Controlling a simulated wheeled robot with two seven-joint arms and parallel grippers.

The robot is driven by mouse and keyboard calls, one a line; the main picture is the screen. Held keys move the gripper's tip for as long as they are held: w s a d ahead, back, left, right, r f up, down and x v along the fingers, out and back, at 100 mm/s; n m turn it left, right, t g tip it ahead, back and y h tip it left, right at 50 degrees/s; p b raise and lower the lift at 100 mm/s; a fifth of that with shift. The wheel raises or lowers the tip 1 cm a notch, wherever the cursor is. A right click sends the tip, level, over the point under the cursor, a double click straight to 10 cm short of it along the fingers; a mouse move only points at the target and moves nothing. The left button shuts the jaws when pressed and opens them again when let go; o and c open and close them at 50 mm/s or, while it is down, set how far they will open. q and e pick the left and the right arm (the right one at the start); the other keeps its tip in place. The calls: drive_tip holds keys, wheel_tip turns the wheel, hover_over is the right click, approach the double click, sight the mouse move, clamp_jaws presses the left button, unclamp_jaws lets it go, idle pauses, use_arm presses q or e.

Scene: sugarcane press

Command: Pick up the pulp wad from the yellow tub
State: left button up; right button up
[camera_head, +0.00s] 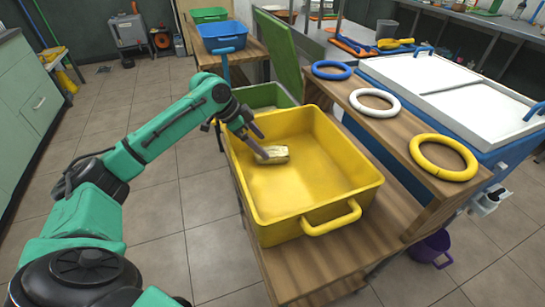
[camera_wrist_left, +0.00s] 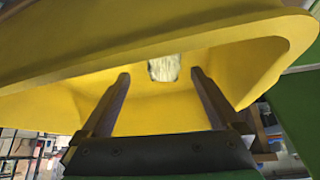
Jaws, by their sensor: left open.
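The yellow tub (camera_head: 345,187) stands on the wooden bench, its near handle facing me. The pale pulp wad (camera_head: 277,154) lies inside it, towards the back left. My left gripper (camera_head: 259,145) reaches over the tub's left rim, with its fingertips close to the wad. In the left wrist view the open left fingers (camera_wrist_left: 161,75) point into the yellow tub (camera_wrist_left: 60,95). The pulp wad (camera_wrist_left: 164,68) shows beyond and between the fingertips, apart from them. My right gripper is not in view.
A green tub (camera_head: 268,95) stands just behind the yellow tub, with an upright green panel (camera_head: 279,55) beside it. Blue, white and yellow rings (camera_head: 444,157) lie on the raised shelf at right. A blue tub (camera_head: 222,36) stands farther back.

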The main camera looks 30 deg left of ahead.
sight(270, 151)
use_arm(q)
drive_tip(key=x, duration=0.5)
drive_tip(key=shift+w+a+f+b, duration=0.15)
drive_tip(key=shift+w+a+b, duration=0.05)
drive_tip(key=shift+b, duration=0.15)
drive_tip(key=c, duration=1.4)
drive_tip(key=shift+c, duration=0.2)
